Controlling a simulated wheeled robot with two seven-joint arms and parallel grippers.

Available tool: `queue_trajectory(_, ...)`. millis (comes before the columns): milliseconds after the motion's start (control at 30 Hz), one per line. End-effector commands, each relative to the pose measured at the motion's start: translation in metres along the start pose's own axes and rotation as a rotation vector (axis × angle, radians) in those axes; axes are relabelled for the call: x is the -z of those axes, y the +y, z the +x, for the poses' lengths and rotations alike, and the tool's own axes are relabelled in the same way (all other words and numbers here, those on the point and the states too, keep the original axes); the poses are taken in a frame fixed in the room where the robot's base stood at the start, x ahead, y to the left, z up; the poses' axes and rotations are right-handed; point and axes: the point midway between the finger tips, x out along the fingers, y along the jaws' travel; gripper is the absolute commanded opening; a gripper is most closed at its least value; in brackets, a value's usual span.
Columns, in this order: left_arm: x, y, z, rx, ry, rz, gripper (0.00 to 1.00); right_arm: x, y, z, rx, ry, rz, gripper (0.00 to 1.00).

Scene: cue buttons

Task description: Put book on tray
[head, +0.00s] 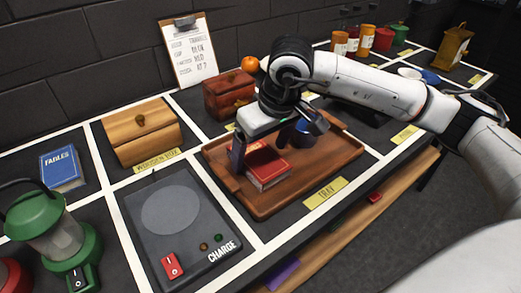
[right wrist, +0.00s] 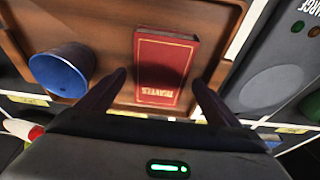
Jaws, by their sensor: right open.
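A red book (head: 268,168) lies on the brown wooden tray (head: 222,160) in the head view. Its cover reads TRAVELS in the right wrist view (right wrist: 166,65), where it lies flat on the tray (right wrist: 110,22). My right gripper (head: 261,147) is open just above the red book. In the right wrist view its fingers (right wrist: 158,98) stand apart on either side of the book's near end, with a gap to each side. A blue book (head: 62,167) labelled FABLES lies in a compartment at the left. My left gripper is not in view.
A blue cup (right wrist: 62,72) stands on the tray beside the red book. A charge pad (head: 172,212) and a green lantern (head: 55,232) are to the left. A wooden box (head: 141,132) and a red-brown box (head: 228,95) stand behind.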

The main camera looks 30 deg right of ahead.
Motion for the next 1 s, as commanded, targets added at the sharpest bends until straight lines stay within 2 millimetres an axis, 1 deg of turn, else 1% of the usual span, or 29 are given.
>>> queue_trajectory(33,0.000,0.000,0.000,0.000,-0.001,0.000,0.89,0.002,0.000,-0.010,0.000,0.006,0.000,0.86)
queue_trajectory(300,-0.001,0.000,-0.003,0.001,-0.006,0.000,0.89,0.002,0.000,-0.069,-0.001,0.006,0.000,0.86)
queue_trajectory(400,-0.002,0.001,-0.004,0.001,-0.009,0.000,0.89,0.001,0.000,-0.087,-0.001,0.005,-0.002,0.86)
queue_trajectory(500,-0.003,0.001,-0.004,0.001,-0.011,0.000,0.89,0.001,0.000,-0.101,0.000,0.004,-0.001,0.86)
queue_trajectory(600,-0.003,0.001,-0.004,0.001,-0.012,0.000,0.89,0.000,0.000,-0.109,0.000,0.002,-0.001,0.86)
queue_trajectory(700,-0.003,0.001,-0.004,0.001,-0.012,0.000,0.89,0.000,0.000,-0.113,-0.001,0.001,-0.001,0.86)
queue_trajectory(1000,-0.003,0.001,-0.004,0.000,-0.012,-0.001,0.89,0.000,0.000,-0.113,0.000,0.001,-0.001,0.86)
